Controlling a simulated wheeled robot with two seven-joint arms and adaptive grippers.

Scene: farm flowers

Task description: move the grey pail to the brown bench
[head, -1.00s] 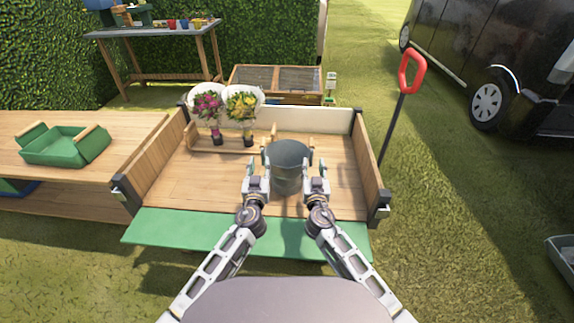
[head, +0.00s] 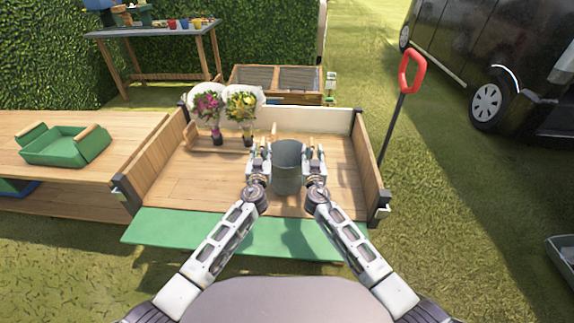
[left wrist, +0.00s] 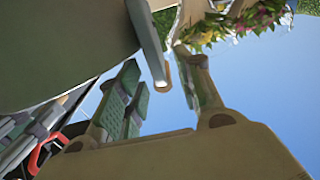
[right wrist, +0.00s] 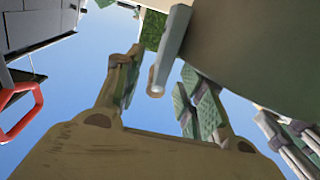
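The grey pail (head: 288,168) stands upright on the wooden cart bed (head: 190,185), between my two grippers. My left gripper (head: 262,158) is at its left side and my right gripper (head: 314,158) at its right side. In the left wrist view the pail wall (left wrist: 60,45) fills the upper left, and a grey side lug or handle end (left wrist: 150,45) points between the parted fingers. The right wrist view shows the same on the other side, with a similar lug (right wrist: 170,48) between parted fingers. Both grippers look open. The brown bench (head: 85,185) is at the left, beside the cart.
A green tray (head: 65,147) with tan handles occupies part of the bench. Two wrapped bouquets (head: 208,110) (head: 242,108) stand behind the pail. The cart has wooden side walls (head: 372,165) and a lowered green front flap (head: 235,232). A red-handled tool (head: 411,72) stands at the right.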

